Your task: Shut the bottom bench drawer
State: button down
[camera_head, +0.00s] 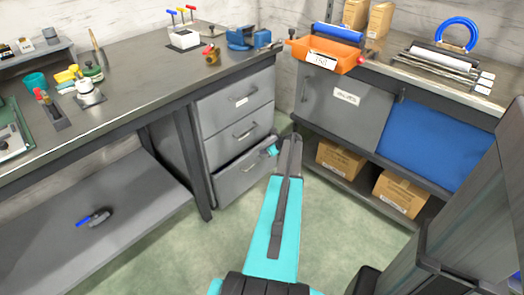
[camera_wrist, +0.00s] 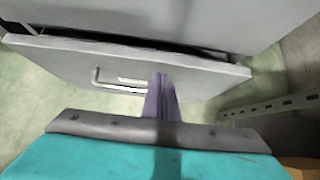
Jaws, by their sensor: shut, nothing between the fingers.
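The bottom bench drawer (camera_head: 240,176) is the lowest of three grey drawers under the left bench. It stands partly out, with a dark gap along its top edge. In the wrist view, the drawer front (camera_wrist: 195,78) spans the picture, with its bar handle (camera_wrist: 97,78) left of centre. My gripper (camera_wrist: 160,80) is shut and empty, its fingers in front of the drawer face just right of the handle. I cannot tell whether the tips touch it. In the head view, my arm hides part of the area right of the drawer.
The two drawers above (camera_head: 237,100) look shut. A right-hand bench has a grey door (camera_head: 340,108), a blue panel (camera_head: 425,146) and cardboard boxes (camera_head: 400,190) on its low shelf. A bench leg (camera_head: 193,160) stands left of the drawers. The green floor before the drawers is clear.

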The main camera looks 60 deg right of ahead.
jog(key=s+f+p+v, duration=0.1)
jog(key=v, duration=1)
jog(key=shift+r, duration=0.2)
jog(key=shift+s+a, duration=0.1)
jog(key=shift+a, duration=0.05)
jog(key=a+r+n+t+b, duration=0.2)
jog(key=a+n+b, duration=0.75)
jog(key=n, duration=0.75)
jog(key=w+a+f+n+b, duration=0.1)
jog(key=a+f+b, duration=0.4)
jog(key=b, duration=0.2)
jog(key=shift+a+t+h, duration=0.3)
jog(key=shift+t, duration=0.1)
jog(key=shift+w+f, duration=0.1)
jog(key=shift+w, duration=0.1)
